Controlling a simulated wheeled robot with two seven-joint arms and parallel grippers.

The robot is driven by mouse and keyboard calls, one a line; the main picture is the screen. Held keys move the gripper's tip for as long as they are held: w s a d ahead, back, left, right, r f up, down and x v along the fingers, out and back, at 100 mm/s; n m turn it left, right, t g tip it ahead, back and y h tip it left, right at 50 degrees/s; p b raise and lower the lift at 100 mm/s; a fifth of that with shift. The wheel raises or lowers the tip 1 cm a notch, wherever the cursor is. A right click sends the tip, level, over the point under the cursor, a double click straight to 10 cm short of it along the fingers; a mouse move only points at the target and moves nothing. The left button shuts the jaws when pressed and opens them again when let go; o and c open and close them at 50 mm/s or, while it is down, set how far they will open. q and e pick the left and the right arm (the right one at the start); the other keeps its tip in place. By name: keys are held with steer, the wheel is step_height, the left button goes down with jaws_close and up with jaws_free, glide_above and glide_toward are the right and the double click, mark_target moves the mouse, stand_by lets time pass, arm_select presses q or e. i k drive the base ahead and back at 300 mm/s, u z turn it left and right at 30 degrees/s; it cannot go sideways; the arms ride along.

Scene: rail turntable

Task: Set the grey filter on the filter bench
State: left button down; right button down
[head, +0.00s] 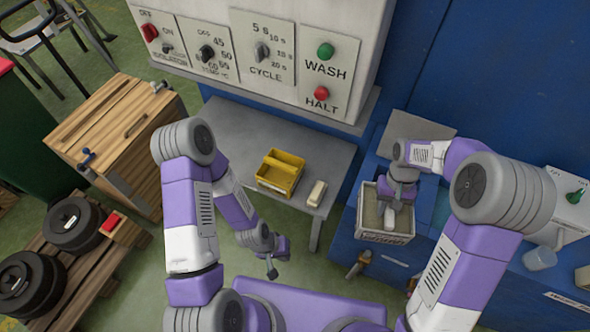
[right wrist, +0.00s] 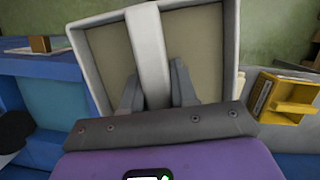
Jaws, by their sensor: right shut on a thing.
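The grey filter (head: 372,236) is an open box with a pale rim, beige inside and a light bar across its middle. It is at the blue bench's left end; I cannot tell whether it rests there or hangs just above. My right gripper (head: 391,207) points down into it, its fingers shut on the middle bar. The right wrist view shows the bar (right wrist: 150,50) between the fingers (right wrist: 157,88). A grey bench (head: 240,125) stands left of it, bearing a yellow filter (head: 280,183). My left gripper (head: 271,268) hangs in front of the grey bench, away from the filters.
A small cream block (head: 317,193) lies on the grey bench, right of the yellow filter. A control panel (head: 262,50) overhangs its back. The blue bench (head: 345,222) holds a clear cup (head: 541,258) at right. A wooden cabinet (head: 110,125) stands at left. The grey bench's left part is bare.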

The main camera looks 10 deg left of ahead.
mark_target(230, 159)
steer(key=z, duration=0.05)
steer(key=k, duration=0.45)
steer(key=u, duration=1.15)
steer(key=i, duration=1.55)
steer(key=u, duration=0.7)
